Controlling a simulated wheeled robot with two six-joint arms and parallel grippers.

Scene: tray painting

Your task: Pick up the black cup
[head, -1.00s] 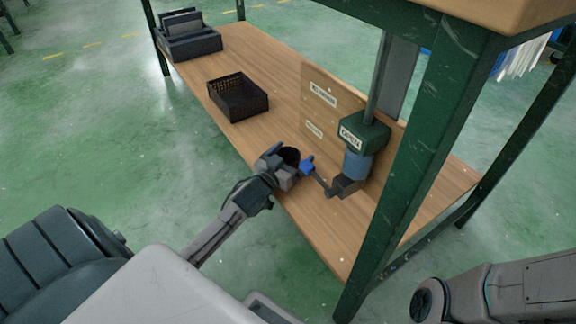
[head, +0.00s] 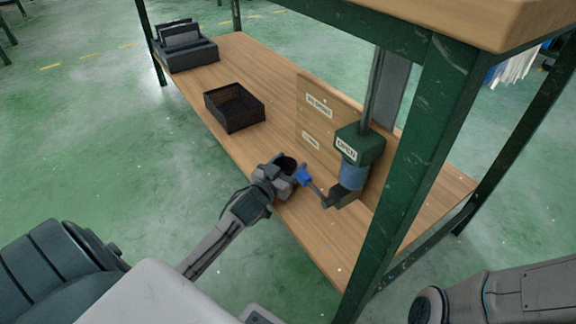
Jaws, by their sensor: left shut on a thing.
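The black cup (head: 286,163) is at the front edge of the wooden table, beside the blue-tipped lever of the dispenser. Only its dark round opening and part of its side show; my gripper hides the rest. My left gripper (head: 279,175) is shut on the black cup from the front left. I cannot tell whether the cup touches the table top. My right gripper is not in view; only part of my right arm shows at the lower right.
A dispenser with a green head (head: 360,143) and blue body stands right of the cup, its blue-tipped lever (head: 304,177) close to it. A black basket (head: 234,107) and a dark grey rack (head: 186,48) stand farther back. A green table post (head: 408,190) rises at the right.

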